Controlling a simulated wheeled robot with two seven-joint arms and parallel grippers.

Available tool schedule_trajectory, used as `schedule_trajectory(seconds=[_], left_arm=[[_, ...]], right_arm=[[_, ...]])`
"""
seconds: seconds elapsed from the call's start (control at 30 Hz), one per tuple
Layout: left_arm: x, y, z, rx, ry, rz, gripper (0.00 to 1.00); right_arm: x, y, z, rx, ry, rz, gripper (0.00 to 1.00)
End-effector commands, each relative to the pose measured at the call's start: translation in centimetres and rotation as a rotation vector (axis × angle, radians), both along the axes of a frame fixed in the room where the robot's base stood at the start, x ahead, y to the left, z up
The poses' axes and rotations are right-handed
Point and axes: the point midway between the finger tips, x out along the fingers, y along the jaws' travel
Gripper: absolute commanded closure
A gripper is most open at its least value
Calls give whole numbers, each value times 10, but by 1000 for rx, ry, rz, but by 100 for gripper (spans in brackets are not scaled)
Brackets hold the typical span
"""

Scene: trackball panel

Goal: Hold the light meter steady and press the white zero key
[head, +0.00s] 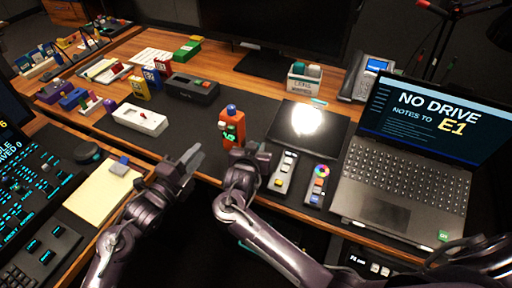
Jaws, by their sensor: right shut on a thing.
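The light meter, an orange handheld unit (232,124) with a blue top and a lit green display, stands upright on the dark desk mat in the head view. My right gripper (250,156) is at its lower end, shut on it; the fingers hide its bottom part. My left gripper (188,163) is to the left and nearer, apart from the meter, over the mat's front edge. I cannot tell whether its fingers are open or shut. I cannot make out the white zero key.
A white box (140,119) and a grey device (192,88) lie left of the meter. A remote-like panel (283,173), a colour-wheel panel (318,186), a glossy tablet (309,125) and a laptop (402,190) are on the right. Some mat around the meter is clear.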

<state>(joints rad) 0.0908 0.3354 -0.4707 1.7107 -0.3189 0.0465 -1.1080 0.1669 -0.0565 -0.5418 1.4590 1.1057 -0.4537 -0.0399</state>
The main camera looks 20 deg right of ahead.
Motion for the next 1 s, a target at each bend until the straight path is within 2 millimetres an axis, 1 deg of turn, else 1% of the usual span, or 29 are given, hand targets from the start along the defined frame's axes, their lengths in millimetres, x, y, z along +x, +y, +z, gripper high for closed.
schedule_trajectory(seconds=[0.03, 0.13, 1.0], left_arm=[[0, 0, 0, 0, 0, 0, 87], [0, 0, 0, 0, 0, 0, 100], [0, 0, 0, 0, 0, 0, 100]], right_arm=[[0, 0, 0, 0, 0, 0, 100], [0, 0, 0, 1, 1, 0, 100], [0, 0, 0, 1, 1, 0, 100]])
